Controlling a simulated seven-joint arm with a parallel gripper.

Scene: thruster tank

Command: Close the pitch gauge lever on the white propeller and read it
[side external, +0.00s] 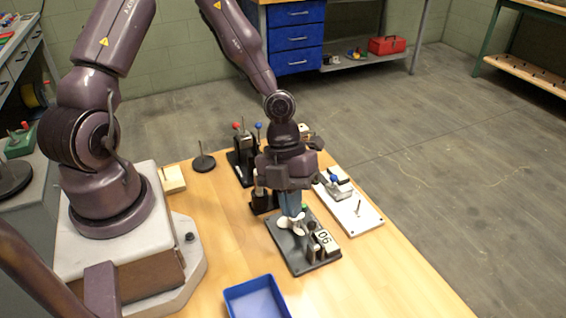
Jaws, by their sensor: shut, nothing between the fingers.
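A white propeller (290,226) sits on a dark base plate (290,257) near the middle of the wooden table. My gripper (291,212) points down directly over the propeller, its bluish fingers together and empty. I cannot tell whether the fingertips touch the propeller. A white number plate (326,240) with black digits stands on the right part of the same base, beside small dark blocks.
A white plate with a blue-handled fixture (369,218) lies to the right. A dark stand with red and blue knobs (243,155) is behind. A blue tray (256,299) is at the front. A thin rod on a round base (204,163) stands back left. The table's front right is clear.

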